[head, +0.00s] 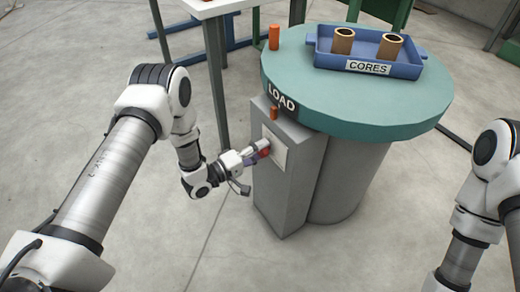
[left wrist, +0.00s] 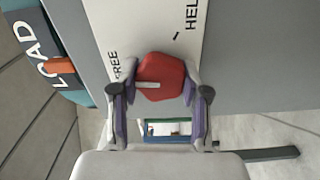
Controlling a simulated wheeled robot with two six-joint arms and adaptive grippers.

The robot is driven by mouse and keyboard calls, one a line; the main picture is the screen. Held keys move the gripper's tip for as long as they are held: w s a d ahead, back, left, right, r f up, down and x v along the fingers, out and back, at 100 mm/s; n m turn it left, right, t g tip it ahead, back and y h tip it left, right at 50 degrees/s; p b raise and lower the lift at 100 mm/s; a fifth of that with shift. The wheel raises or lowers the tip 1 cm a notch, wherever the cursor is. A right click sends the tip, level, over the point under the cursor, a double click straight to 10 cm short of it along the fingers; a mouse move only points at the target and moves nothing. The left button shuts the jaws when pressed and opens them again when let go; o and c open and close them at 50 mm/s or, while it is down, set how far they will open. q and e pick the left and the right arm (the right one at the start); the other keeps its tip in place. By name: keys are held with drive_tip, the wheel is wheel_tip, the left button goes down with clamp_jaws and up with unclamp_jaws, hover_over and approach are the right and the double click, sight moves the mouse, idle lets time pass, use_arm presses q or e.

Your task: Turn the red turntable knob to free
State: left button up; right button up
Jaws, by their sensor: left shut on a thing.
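The red knob (left wrist: 161,77) sits on a white plate (left wrist: 143,24) lettered FREE and HELD. In the left wrist view its pale pointer bar lies about level and points left, toward the FREE side; I cannot tell whether it lines up exactly with a mark. My left gripper (left wrist: 157,92) has its two fingers on either side of the knob and is shut on it. In the head view the left gripper (head: 258,152) is at the plate on the grey box, and the knob (head: 265,152) is partly hidden behind the fingers. My right gripper is out of view.
The teal turntable (head: 400,98), labelled LOAD, stands above the grey box (head: 285,185). It carries a blue CORES tray (head: 415,70) with two brown cores. An orange post (head: 274,37) stands at its edge. Open floor lies below the left arm.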

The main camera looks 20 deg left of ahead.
use_arm(q)
drive_tip(key=shift+n, duration=0.6)
drive_tip(key=o, duration=1.1)
drive_tip(key=shift+o, duration=0.2)
drive_tip(key=v, duration=1.2)
drive_tip(key=shift+w, duration=0.1)
